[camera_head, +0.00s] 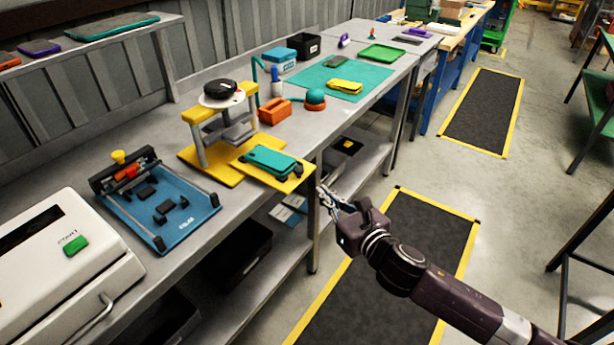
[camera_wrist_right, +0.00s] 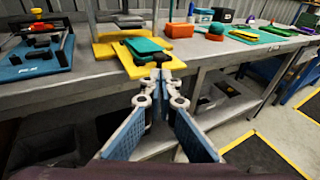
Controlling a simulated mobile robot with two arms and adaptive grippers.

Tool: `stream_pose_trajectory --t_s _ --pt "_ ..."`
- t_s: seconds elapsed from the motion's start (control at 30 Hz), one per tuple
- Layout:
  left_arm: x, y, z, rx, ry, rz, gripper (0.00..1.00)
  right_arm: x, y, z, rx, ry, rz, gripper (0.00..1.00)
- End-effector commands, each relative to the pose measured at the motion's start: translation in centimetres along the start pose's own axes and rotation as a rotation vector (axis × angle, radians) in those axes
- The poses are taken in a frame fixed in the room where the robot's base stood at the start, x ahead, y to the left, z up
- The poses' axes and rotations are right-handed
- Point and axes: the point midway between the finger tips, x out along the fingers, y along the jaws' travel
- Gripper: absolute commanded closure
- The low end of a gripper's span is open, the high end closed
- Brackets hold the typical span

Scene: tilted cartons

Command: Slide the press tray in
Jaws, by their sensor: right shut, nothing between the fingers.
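The press (camera_head: 218,120) stands on the bench, with a yellow top plate, grey posts, a yellow base and a black-and-white round part on top. Its yellow press tray (camera_head: 299,178) sticks out at the front, past the bench's front edge, with a teal phone-like case (camera_head: 270,160) and dark pieces on it. The tray also shows in the right wrist view (camera_wrist_right: 140,72), straight ahead of the fingers. My right gripper (camera_head: 322,190) is shut and empty, just in front of and slightly below the tray's outer edge; I cannot tell whether it touches. My left gripper is not in view.
A blue fixture board (camera_head: 185,228) and a white machine (camera_head: 60,265) stand left of the press. An orange block (camera_head: 274,112), a teal dome and a green mat (camera_head: 375,85) lie to its right. A bench leg (camera_head: 313,235) stands beside my gripper; the aisle floor is clear.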

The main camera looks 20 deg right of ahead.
Motion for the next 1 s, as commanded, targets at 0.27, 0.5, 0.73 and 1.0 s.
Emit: stream_pose_trajectory --t_s 0.27,0.5,0.73,1.0 --pt "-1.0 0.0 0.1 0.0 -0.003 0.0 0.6 5.8 0.1 0.2 0.005 -0.001 0.0 1.0" --pt "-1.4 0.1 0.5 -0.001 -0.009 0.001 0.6 8.7 0.1 0.1 0.004 0.0 0.001 1.0" --pt "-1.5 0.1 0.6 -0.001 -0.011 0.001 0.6 9.5 0.1 -0.1 0.002 0.001 0.002 1.0" --pt "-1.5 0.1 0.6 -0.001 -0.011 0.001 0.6 9.5 0.1 -0.1 0.002 0.001 0.002 1.0"
